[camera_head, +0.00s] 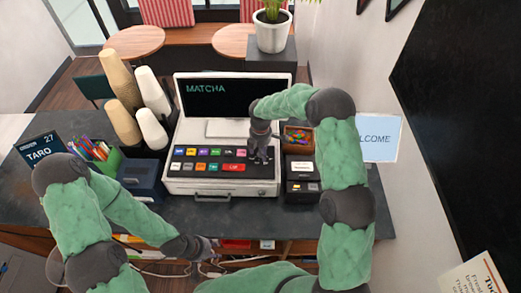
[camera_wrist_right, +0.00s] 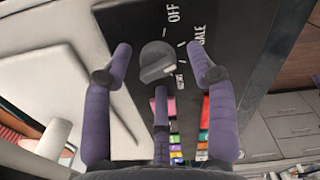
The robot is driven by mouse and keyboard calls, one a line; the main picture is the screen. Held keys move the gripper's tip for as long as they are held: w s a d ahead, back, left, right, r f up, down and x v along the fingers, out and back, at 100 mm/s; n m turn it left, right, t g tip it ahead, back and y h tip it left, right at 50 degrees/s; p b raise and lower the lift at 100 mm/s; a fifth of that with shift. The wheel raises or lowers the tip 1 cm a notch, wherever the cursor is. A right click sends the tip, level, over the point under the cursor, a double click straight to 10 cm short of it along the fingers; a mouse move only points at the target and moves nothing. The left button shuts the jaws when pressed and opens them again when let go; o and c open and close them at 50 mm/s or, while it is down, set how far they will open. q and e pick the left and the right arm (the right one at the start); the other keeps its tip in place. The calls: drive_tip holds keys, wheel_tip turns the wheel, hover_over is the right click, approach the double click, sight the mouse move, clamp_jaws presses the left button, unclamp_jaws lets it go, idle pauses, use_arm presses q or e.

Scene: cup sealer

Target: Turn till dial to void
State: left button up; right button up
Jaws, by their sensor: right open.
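The till (camera_head: 222,187) stands on the dark counter, with colored keys and a screen reading MATCHA. My right gripper (camera_head: 262,150) is over the right part of its key panel and hides the dial there. In the right wrist view the grey dial (camera_wrist_right: 156,62) sits on a black panel with labels OFF, SALE and a smaller one I cannot read. Its ridge slants to the lower right. My right gripper (camera_wrist_right: 159,55) is open, its purple fingers spread around the dial. My left gripper (camera_head: 205,250) hangs low before the counter's front; its jaws are unclear.
Stacked cups (camera_head: 152,92) and a pen holder (camera_head: 98,150) stand left of the till. A small black machine (camera_head: 302,180), a candy box (camera_head: 298,137) and a WELCOME sign (camera_head: 379,139) are to the right. The counter's front strip (camera_head: 245,212) is clear.

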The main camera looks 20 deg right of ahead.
drive_tip(key=shift+s, duration=0.1)
drive_tip(key=c, duration=1.1)
drive_tip(key=shift+a+f+m+b, duration=0.1)
drive_tip(key=shift+f+m+b, duration=0.1)
drive_tip(key=shift+m+b, duration=1.9)
drive_tip(key=shift+b, duration=0.2)
drive_tip(key=shift+m+b, duration=1.55)
drive_tip(key=shift+m, duration=0.65)
